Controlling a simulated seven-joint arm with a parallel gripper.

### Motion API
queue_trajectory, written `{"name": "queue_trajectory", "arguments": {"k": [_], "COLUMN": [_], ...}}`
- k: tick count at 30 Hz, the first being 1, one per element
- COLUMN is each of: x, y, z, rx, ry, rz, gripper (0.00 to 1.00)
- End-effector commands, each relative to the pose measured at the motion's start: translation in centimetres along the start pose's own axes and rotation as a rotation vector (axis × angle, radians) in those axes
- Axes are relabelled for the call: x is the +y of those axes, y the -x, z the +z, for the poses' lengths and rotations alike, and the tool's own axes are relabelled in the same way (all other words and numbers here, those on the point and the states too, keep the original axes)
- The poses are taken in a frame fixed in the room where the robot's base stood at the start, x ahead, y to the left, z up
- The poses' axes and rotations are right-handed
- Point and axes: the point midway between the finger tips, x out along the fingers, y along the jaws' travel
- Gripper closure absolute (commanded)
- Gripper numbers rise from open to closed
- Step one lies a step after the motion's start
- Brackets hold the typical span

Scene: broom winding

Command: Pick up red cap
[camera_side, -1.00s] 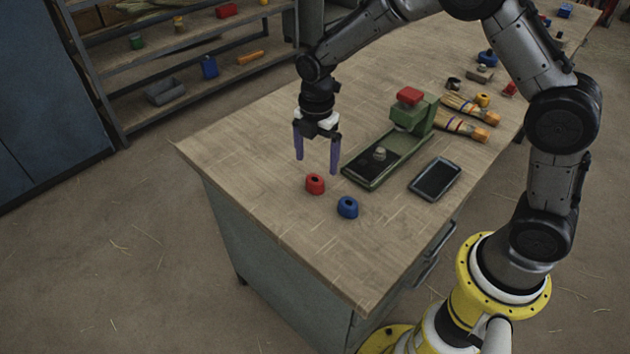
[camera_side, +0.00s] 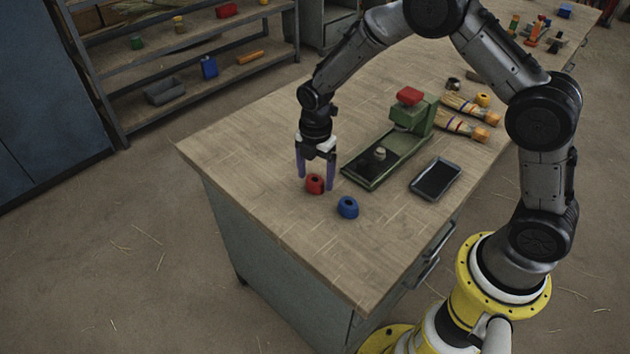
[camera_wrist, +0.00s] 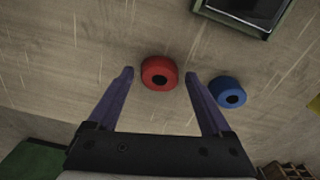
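The red cap (camera_side: 315,184), a short round piece with a dark hole in its top, sits on the wooden table. It also shows in the wrist view (camera_wrist: 159,73), ahead of and between the fingertips. My gripper (camera_side: 315,187) is open, with one purple finger to each side of the cap in the side view. I cannot tell how far down the fingertips reach.
A blue cap (camera_side: 347,208) sits close to the right, just outside my right finger in the wrist view (camera_wrist: 229,92). The table (camera_side: 240,160) is clear to the left.

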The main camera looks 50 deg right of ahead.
Motion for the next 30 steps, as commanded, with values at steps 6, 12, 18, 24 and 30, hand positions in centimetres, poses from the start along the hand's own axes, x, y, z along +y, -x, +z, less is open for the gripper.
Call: {"name": "queue_trajectory", "arguments": {"k": [6, 12, 18, 24, 30], "x": [0.0, 0.0, 0.0, 0.0, -0.1], "y": [0.0, 0.1, 0.1, 0.9, 3.6], "z": [0.0, 0.0, 0.0, 0.0, 0.0], "rx": [0.0, 0.0, 0.0, 0.0, 0.0], "ry": [0.0, 0.0, 0.0, 0.0, 0.0], "rz": [0.0, 0.0, 0.0, 0.002, 0.004], "gripper": [0.58, 0.92, 0.92, 0.92, 0.92]}}
